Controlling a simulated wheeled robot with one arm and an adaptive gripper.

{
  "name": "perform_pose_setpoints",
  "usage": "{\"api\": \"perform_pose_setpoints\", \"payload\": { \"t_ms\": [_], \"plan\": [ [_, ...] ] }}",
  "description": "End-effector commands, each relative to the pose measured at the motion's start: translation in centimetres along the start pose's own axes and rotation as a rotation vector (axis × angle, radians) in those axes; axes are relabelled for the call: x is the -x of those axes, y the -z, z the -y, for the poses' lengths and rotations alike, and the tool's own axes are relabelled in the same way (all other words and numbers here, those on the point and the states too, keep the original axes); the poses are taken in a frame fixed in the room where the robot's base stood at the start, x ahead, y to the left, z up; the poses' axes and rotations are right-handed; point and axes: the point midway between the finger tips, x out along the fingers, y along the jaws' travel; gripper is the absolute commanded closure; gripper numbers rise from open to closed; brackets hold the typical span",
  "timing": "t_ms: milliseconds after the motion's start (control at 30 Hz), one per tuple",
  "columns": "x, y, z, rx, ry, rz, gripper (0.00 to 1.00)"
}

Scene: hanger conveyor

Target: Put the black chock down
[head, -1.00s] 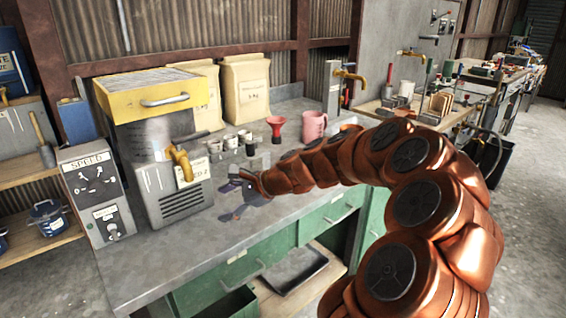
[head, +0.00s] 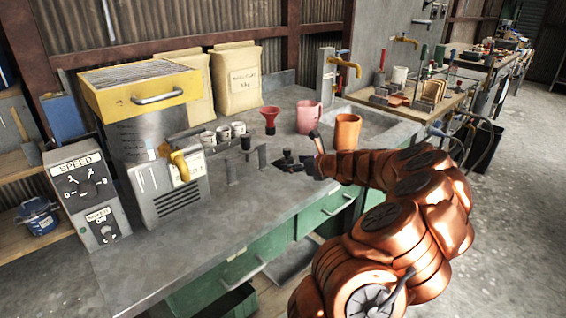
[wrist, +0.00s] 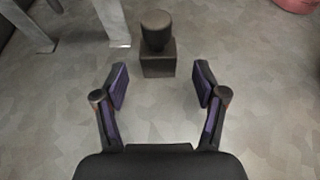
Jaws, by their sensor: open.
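The black chock, a dark block with a round knob on top, stands upright on the grey bench top in the wrist view (wrist: 158,58). In the head view it shows as a small dark shape (head: 262,156) just left of my gripper. My gripper (head: 285,162) is low over the bench top, pointing left. In the wrist view my gripper (wrist: 160,88) is open, with its two purple-padded fingers spread and nothing between them. The chock is just beyond the fingertips, apart from them.
Grey metal posts (head: 231,170) stand left of the chock. Behind are white cups (head: 223,134), a red funnel (head: 270,119), a pink mug (head: 309,118) and an orange mug (head: 347,131). A yellow-topped machine (head: 145,100) stands at left. The front bench top is clear.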

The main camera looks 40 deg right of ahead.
Motion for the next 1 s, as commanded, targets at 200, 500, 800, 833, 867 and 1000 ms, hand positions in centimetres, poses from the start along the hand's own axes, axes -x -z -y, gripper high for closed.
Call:
{"api": "perform_pose_setpoints", "payload": {
  "t_ms": [200, 500, 800, 833, 867, 1000],
  "plan": [
    [-2.4, -0.2, -0.3, 0.003, -0.006, 0.000, 0.29],
    [-4.9, -0.2, -0.3, 0.003, -0.006, 0.000, 0.29],
    [-5.0, -0.3, -0.3, 0.003, -0.006, 0.000, 0.29],
    [-5.0, -0.3, -0.3, 0.003, -0.006, 0.000, 0.32],
    [-5.0, -0.3, -0.3, 0.003, -0.006, 0.000, 0.35],
    [-5.0, -0.3, -0.3, 0.004, -0.006, 0.000, 0.50]
  ]
}}
